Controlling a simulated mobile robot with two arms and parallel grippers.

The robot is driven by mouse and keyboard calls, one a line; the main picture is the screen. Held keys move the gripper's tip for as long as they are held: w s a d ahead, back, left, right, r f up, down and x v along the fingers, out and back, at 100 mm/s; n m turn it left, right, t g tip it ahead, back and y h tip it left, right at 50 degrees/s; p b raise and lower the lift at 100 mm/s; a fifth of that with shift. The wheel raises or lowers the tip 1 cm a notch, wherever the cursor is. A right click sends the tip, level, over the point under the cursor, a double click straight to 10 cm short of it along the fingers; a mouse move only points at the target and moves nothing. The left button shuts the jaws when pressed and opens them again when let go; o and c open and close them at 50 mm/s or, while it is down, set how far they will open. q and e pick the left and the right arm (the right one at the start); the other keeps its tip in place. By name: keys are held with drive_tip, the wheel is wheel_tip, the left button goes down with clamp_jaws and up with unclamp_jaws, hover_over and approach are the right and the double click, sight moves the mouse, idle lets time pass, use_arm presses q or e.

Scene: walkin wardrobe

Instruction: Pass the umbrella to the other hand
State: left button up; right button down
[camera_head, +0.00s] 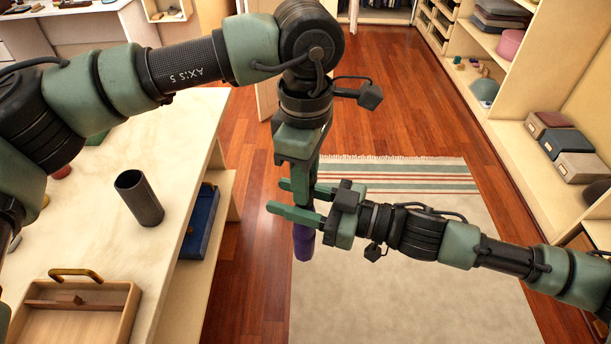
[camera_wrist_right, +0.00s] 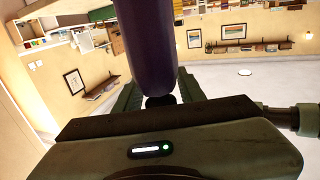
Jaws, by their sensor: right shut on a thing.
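The purple umbrella (camera_head: 304,242) shows in the head view only as a short end below my right gripper. The rest is hidden behind the grippers. My right gripper (camera_head: 290,200) comes in from the right, its fingers pointing left, and is shut on the umbrella. In the right wrist view the umbrella (camera_wrist_right: 148,45) is a thick dark purple shaft between the two fingers. My left gripper (camera_head: 303,175) points down just above the right one, in line with the umbrella. Its fingers overlap the right gripper in the picture, so I cannot tell its opening or contact.
A pale counter (camera_head: 180,180) at the left holds a dark cylindrical cup (camera_head: 139,198) and a wooden tray (camera_head: 126,296) with a brass handle. A blue box (camera_head: 199,222) sits on the shelf below. Shelves with boxes (camera_head: 566,145) line the right. A striped rug (camera_head: 400,290) covers open floor.

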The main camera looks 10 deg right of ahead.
drive_tip(key=c, duration=0.8)
unclamp_jaws()
drive_tip(key=shift+o, duration=0.2)
